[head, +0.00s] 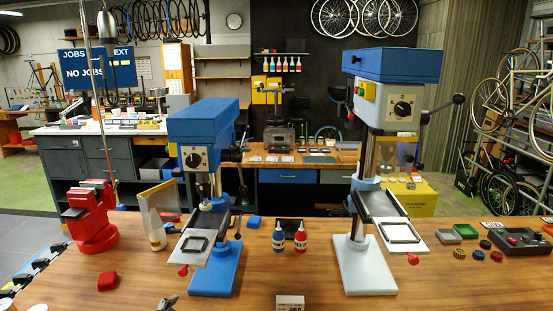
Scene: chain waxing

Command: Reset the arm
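A small dark grey shape at the bottom edge of the head view, left of the middle, looks like the tip of my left gripper (168,302). Too little of it shows to tell whether it is open or shut. It is low over the front of the wooden workbench (130,272), apart from the things around it. My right gripper is not in view. No arm links of mine can be made out clearly.
A blue drill press (203,125) and a blue-and-grey one (392,68) stand on the bench. A red vise (90,220) is at left, with a red block (107,281) before it. Blue (279,238) and red (300,238) bottles stand mid-bench. A small labelled box (290,302) is at front.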

